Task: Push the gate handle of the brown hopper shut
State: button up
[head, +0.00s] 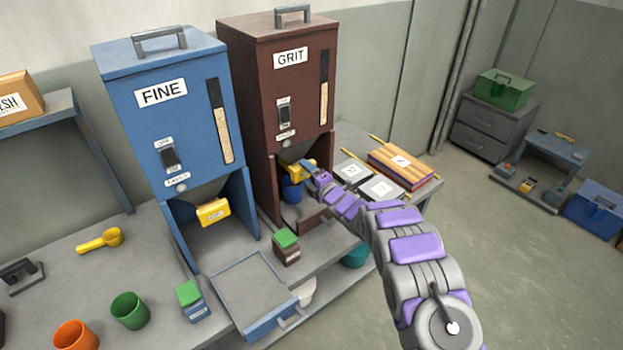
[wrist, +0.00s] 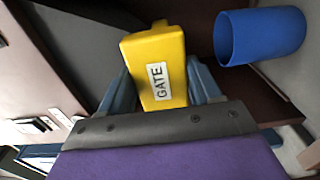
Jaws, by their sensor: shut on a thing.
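The brown hopper (head: 270,90), labelled GRIT, stands on the bench to the right of the blue hopper. Its yellow gate handle (head: 299,168) sits under the hopper body. In the wrist view the yellow handle (wrist: 157,65), with a GATE label, lies between the fingers of my gripper (wrist: 160,88). My gripper is shut on this handle. In the head view my gripper (head: 309,168) reaches in from the right, and my arm hides part of the hopper's lower opening. How far the gate stands open I cannot tell.
A blue cup (head: 291,189) stands below the gate, and the wrist view shows it beside the handle (wrist: 262,36). The blue FINE hopper (head: 170,120) stands at left with its own yellow handle (head: 213,211).

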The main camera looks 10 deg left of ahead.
jog(key=shift+w+a+f, duration=0.2)
jog(key=shift+a+f, duration=0.05)
jog(key=shift+r, duration=0.1)
jog(key=o, duration=1.1)
jog(key=shift+c, duration=0.2)
jog(key=o, duration=0.3)
jog(key=shift+w+a, duration=0.1)
jog(key=shift+w, duration=0.1)
jog(key=shift+o, duration=0.3)
jog(key=shift+s+a, duration=0.1)
jog(key=shift+a, duration=0.05)
jog(key=shift+s+d+r, duration=0.1)
jog(key=shift+s+d, duration=0.05)
jog(key=shift+d, duration=0.25)
jog(key=p+v, duration=0.2)
jog(key=v, duration=1.4)
jog(key=shift+s+p, duration=0.3)
